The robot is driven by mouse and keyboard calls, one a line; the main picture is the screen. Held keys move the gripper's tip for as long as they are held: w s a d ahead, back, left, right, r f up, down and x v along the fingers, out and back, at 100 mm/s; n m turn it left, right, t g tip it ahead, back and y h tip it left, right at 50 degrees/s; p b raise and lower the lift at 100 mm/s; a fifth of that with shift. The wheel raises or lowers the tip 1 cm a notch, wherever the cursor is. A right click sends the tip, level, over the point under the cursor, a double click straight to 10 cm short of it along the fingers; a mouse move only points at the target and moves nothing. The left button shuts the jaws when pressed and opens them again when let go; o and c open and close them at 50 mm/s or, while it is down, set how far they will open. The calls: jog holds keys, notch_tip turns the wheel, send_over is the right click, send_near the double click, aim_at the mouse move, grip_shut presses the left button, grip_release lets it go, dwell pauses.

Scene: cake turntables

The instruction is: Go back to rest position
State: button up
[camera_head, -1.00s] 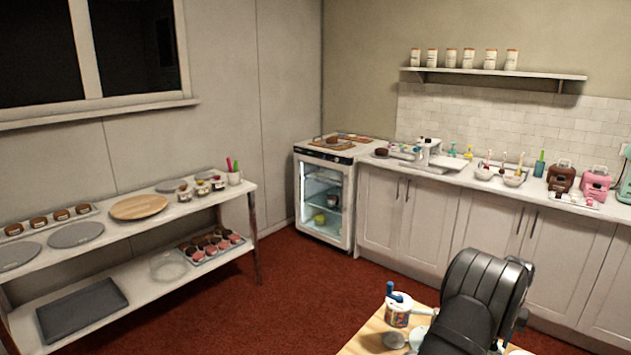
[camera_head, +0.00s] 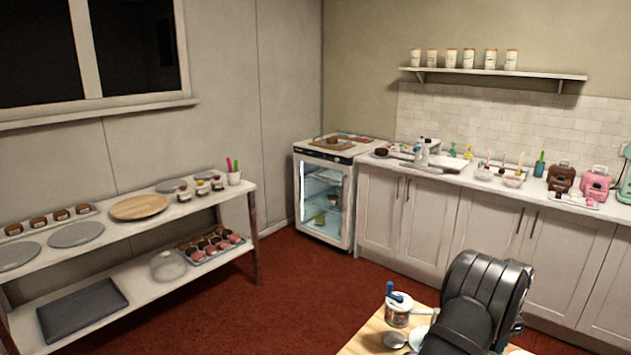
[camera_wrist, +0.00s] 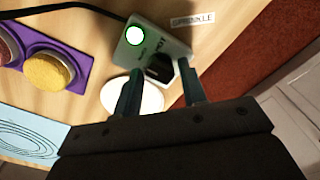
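My gripper (camera_wrist: 158,82) is seen in the wrist view, its two dark fingers spread apart with nothing held between them. Beyond the fingertips is a pale grey device (camera_wrist: 141,50) with a green-lit round button on the wooden table (camera_wrist: 212,52). A white round disc (camera_wrist: 150,97) lies partly behind the left finger. In the head view, my dark arm rises at the lower right over the table (camera_head: 366,340); the fingers are not visible there.
In the wrist view, a purple tray (camera_wrist: 92,63) with round pots and a light-blue sheet (camera_wrist: 35,136) lie at left; a SPRINKLE label (camera_wrist: 193,20) is at the top. In the head view, a blue-handled canister (camera_head: 397,313) stands near my arm. Red carpet (camera_head: 290,300) is open at left.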

jog(key=m, duration=0.2)
jog(key=shift+m, duration=0.4)
jog(key=shift+r, duration=1)
